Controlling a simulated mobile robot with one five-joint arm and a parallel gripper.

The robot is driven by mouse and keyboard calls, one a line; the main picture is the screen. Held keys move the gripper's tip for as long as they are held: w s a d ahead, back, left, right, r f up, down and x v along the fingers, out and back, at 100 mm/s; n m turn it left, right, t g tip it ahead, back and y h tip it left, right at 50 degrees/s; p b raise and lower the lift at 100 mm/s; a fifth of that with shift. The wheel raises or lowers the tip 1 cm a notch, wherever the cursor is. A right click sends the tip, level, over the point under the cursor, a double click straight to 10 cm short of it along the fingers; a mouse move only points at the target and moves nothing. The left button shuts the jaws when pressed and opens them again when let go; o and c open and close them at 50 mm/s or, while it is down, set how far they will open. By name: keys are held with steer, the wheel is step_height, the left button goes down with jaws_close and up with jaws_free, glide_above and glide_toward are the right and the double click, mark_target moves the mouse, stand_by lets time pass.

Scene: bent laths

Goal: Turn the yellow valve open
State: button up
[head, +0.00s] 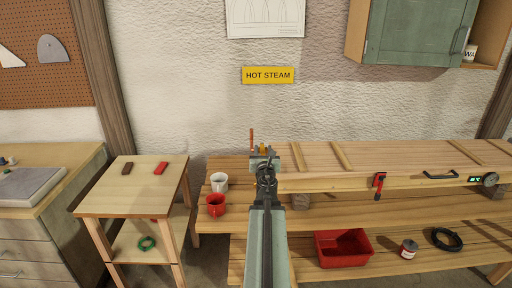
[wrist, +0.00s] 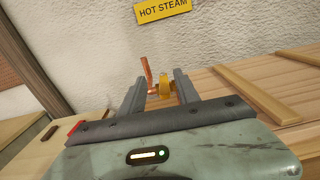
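The small yellow valve (head: 263,149) is on the back of the bench by the wall, just beyond the end of my arm. In the wrist view the yellow valve (wrist: 164,84) shows between my two grey fingers, with a gap on each side. A copper-orange upright piece (wrist: 147,70), a pipe or lever, rises just left of it; it also shows in the head view (head: 252,138). My gripper (wrist: 159,79) is open and empty. In the head view my gripper (head: 264,160) hides the valve's lower part. I cannot tell whether the fingertips reach past the valve.
A yellow HOT STEAM sign (head: 268,75) hangs on the wall above. A white mug (head: 219,182) and a red mug (head: 216,205) stand left of my arm. A red bin (head: 343,249) is below.

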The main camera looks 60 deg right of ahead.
mark_target(262, 146)
step_height(262, 146, down, 3)
steer(key=shift+r+b, duration=0.1)
steer(key=shift+b, duration=0.65)
steer(key=shift+r, duration=0.1)
steer(key=shift+d, duration=0.1)
steer(key=x, duration=0.7)
steer(key=shift+w+d, duration=0.2)
steer(key=shift+d, duration=0.1)
steer(key=shift+a, duration=0.1)
jaws_close()
